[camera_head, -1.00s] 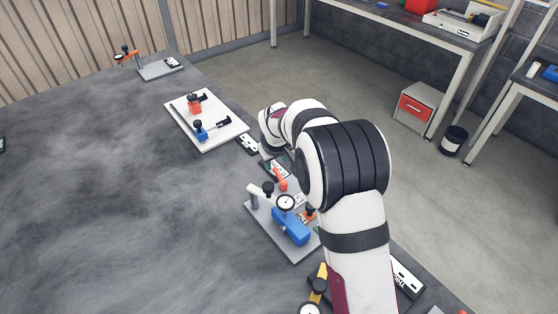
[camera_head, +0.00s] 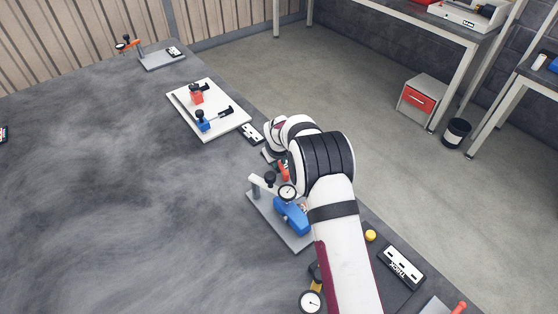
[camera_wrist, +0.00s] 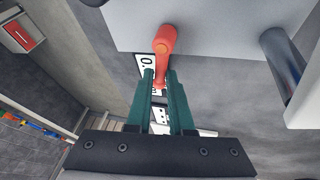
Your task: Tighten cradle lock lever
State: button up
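The red lock lever (camera_wrist: 164,45) hangs from the edge of a pale grey plate in the wrist view. It also shows in the head view (camera_head: 284,170), partly behind my arm, beside the fixture with a blue body (camera_head: 292,216) and round dial (camera_head: 288,191). My gripper (camera_wrist: 160,73) has its two green fingers spaced apart, one on each side of the lever's lower end. I cannot tell whether either finger touches it. In the head view my gripper is hidden behind my arm.
A metal cylinder (camera_wrist: 284,58) stands right of the lever. A white plate with red and blue clamps (camera_head: 218,121) lies farther back. A black labelled block (camera_head: 401,267) and a yellow knob (camera_head: 370,235) are near the front right. The table's left side is mostly clear.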

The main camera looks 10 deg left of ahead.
grip_shut()
jog(key=m, duration=0.1)
jog(key=m+h, duration=0.1)
jog(key=m, duration=0.1)
jog(key=d+m+h, duration=0.1)
jog(key=shift+w+d+m, duration=0.1)
jog(key=shift+w+m, duration=0.2)
jog(key=o, duration=0.8)
grip_release()
jog(key=shift+c, duration=0.2)
jog(key=v, duration=1.5)
jog(key=shift+r, duration=0.4)
jog(key=shift+s, duration=0.1)
